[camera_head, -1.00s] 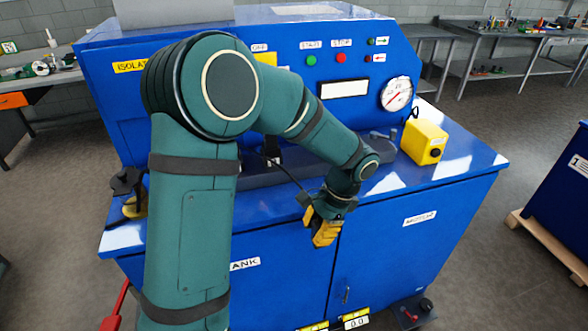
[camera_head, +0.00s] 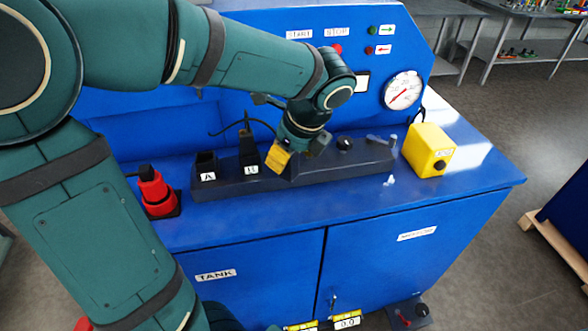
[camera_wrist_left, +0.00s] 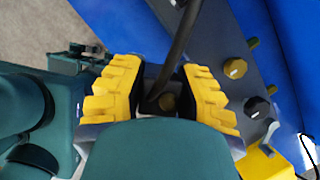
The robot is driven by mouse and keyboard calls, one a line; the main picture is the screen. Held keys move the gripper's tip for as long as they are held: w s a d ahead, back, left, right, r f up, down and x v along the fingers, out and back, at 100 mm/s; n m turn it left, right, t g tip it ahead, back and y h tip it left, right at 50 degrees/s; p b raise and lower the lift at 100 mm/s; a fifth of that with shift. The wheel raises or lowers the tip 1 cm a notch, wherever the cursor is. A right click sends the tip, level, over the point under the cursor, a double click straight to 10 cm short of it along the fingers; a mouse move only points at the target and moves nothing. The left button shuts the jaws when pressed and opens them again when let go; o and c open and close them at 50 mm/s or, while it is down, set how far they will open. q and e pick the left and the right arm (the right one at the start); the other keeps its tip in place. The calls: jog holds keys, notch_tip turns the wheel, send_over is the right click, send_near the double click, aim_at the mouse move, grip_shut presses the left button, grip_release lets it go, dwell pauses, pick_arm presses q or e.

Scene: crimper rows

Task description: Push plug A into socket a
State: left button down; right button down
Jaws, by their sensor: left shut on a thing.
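My left gripper (camera_head: 283,160) is over the dark grey rail on the blue bench, right of the holder marked B. In the left wrist view its yellow fingers (camera_wrist_left: 160,100) are shut on a small dark plug (camera_wrist_left: 152,103) with a black cable rising from it. I read no letter on this plug. The holder marked A (camera_head: 205,163) looks like an empty dark slot. The holder marked B (camera_head: 248,158) has a black plug with a cable standing in it. I cannot pick out socket a; the gripper hides part of the rail.
A red connector (camera_head: 157,190) stands on a black base at the left of the bench top. A black knob (camera_head: 344,144) and a grey lever (camera_head: 380,140) are on the rail's right part. A yellow box (camera_head: 428,150) stands further right.

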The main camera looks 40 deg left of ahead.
aim_at(284, 173)
pick_arm(q)
jog(key=f, duration=0.3)
jog(key=f+b, duration=0.1)
jog(key=shift+s+f, duration=0.25)
jog(key=shift+f, duration=0.05)
jog(key=shift+w+f+b, duration=0.15)
jog(key=shift+f+b, duration=0.4)
jog(key=shift+f, duration=2.05)
jog(key=shift+f, duration=0.15)
jog(key=c, duration=0.8)
grip_release()
